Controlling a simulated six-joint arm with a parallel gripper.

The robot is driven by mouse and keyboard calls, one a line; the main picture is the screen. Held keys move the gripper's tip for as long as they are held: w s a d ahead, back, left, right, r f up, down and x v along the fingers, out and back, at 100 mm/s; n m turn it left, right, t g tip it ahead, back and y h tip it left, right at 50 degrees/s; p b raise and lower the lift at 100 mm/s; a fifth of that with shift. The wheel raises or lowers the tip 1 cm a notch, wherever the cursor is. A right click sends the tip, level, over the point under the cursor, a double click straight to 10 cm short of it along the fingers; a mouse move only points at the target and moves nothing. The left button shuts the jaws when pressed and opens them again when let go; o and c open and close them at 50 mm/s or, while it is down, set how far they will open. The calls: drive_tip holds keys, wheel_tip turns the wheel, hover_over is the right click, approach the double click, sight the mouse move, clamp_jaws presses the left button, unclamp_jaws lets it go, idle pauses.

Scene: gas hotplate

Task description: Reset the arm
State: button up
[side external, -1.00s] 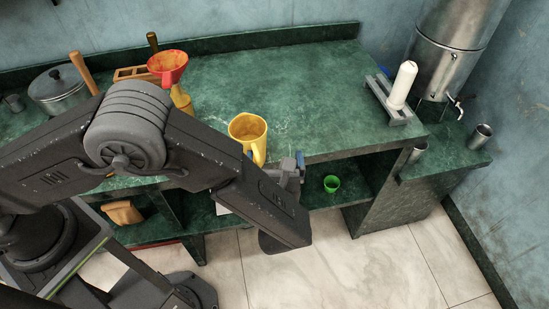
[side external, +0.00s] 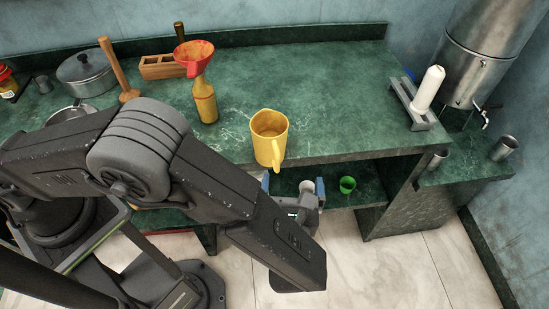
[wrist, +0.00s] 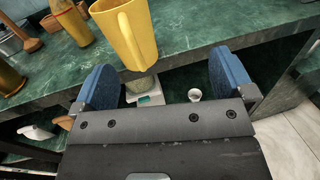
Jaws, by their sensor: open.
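My gripper (side external: 293,186) is open and empty in front of the counter's front edge, just below and right of a yellow mug. In the wrist view its two blue fingers (wrist: 165,88) are spread wide. The yellow mug (side external: 268,139) stands upright at the front edge of the green counter, its handle toward me. It also shows in the wrist view (wrist: 126,30), beyond the fingers and above the gap between them. My arm hides part of the counter's left front.
On the counter (side external: 320,90) stand a yellow bottle (side external: 205,103) with a red funnel (side external: 193,56), a lidded pot (side external: 86,75) and a wooden pestle (side external: 118,70). A steel urn (side external: 482,60) is at right. The counter's middle is clear.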

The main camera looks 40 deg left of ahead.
sight(269, 145)
drive_tip(key=a+r+n+g, duration=1)
drive_tip(key=a+r+n, duration=0.2)
drive_tip(key=a, duration=0.4)
drive_tip(key=s+a+r+n+h, duration=0.9)
drive_tip(key=s+n, duration=0.4)
drive_tip(key=n, duration=0.4)
drive_tip(key=shift+r+n+t+h, duration=0.3)
drive_tip(key=shift+r+h, duration=0.2)
drive_tip(key=shift+r, duration=0.2)
drive_tip(key=shift+a, duration=0.1)
drive_tip(key=shift+c, duration=0.2)
